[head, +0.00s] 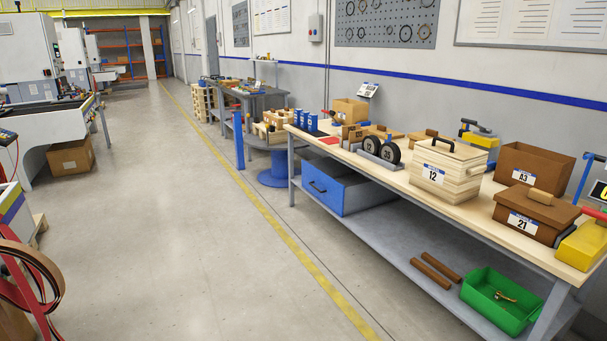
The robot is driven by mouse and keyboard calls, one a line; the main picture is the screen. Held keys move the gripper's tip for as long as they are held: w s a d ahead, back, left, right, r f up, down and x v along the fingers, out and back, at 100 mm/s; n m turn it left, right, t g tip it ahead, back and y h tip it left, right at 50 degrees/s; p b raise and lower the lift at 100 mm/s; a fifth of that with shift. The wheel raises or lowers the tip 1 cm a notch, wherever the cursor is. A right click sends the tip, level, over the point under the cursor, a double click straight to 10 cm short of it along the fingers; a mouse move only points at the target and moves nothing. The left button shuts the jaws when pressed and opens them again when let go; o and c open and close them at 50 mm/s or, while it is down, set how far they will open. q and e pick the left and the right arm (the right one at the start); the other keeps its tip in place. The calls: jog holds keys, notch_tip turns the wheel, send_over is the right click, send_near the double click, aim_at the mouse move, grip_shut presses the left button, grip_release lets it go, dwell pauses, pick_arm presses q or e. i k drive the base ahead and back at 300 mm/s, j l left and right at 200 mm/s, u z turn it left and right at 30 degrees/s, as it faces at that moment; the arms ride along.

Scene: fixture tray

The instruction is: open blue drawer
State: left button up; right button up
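The blue drawer (322,190) is under the left end of the long workbench (416,190). Its blue front faces the aisle and has a dark handle (317,187). The front appears to stand a little forward of its grey housing (370,193), but I cannot tell how far it is open. Neither of my grippers is in the head view, and the drawer is some way ahead to the right.
The bench top holds a wooden box marked 12 (447,172), brown boxes (536,215) and two black wheels (389,153). A green bin (501,300) is on the lower shelf. A blue spool (275,176) stands beyond the bench. The aisle floor (190,220) is clear.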

aim_at(345, 191)
jog(key=i, duration=2.1)
